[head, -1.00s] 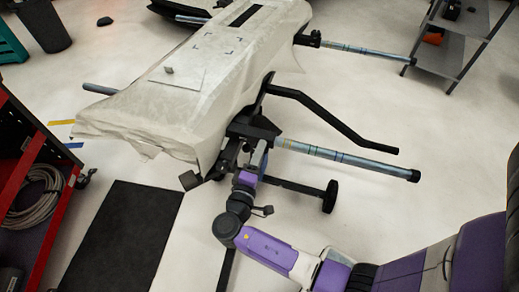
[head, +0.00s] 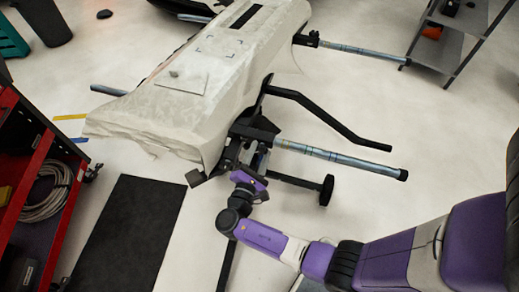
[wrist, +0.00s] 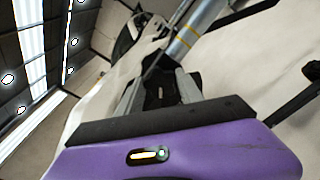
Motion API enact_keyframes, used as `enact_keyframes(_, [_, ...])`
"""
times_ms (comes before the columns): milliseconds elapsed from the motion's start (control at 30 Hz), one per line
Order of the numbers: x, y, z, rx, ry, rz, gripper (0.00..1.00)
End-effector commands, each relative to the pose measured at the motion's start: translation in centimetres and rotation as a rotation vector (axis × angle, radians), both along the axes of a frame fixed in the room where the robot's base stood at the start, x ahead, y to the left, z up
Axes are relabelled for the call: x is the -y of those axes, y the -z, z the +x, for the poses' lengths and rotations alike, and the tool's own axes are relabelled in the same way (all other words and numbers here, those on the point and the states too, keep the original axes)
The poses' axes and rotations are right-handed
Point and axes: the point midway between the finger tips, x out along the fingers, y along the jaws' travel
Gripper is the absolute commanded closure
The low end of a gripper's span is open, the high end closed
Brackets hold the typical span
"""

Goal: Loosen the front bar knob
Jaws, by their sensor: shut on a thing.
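The stand under the wrapped panel has a grey-blue front bar (head: 335,157) with a black end cap, running out to the right from a black bracket (head: 253,128). The bar also crosses the top of the wrist view (wrist: 197,27). My gripper (head: 258,158) is at the underside of this bracket, beside the inner end of the bar. In the wrist view its two grey fingers (wrist: 159,92) are closed in on a dark part between them, at the place of the front bar knob. The knob's outline is mostly hidden by the fingers, and its turn cannot be told.
A pale wrapped panel (head: 205,85) lies over the stand. A bent black handle (head: 330,115) and a small wheel (head: 326,190) stick out close to my arm. A red cart (head: 40,190) stands at left by a black mat (head: 125,235).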

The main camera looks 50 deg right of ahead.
Motion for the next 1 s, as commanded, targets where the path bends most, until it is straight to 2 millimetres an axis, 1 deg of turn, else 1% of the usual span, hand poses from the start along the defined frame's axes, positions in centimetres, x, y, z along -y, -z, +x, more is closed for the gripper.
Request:
enact_keyframes(33, [-0.06,-0.35,0.05,-0.044,-0.001,-0.014,0.97])
enact_keyframes(300, [-0.1,-0.35,0.17,-0.283,-0.003,-0.091,0.97])
enact_keyframes(533, [-0.11,-0.27,0.25,-0.452,-0.003,-0.146,0.97])
enact_keyframes(733, [-0.13,-0.18,0.29,-0.553,-0.003,-0.179,0.97])
enact_keyframes(1000, [-0.14,-0.07,0.31,-0.619,-0.004,-0.199,0.97])
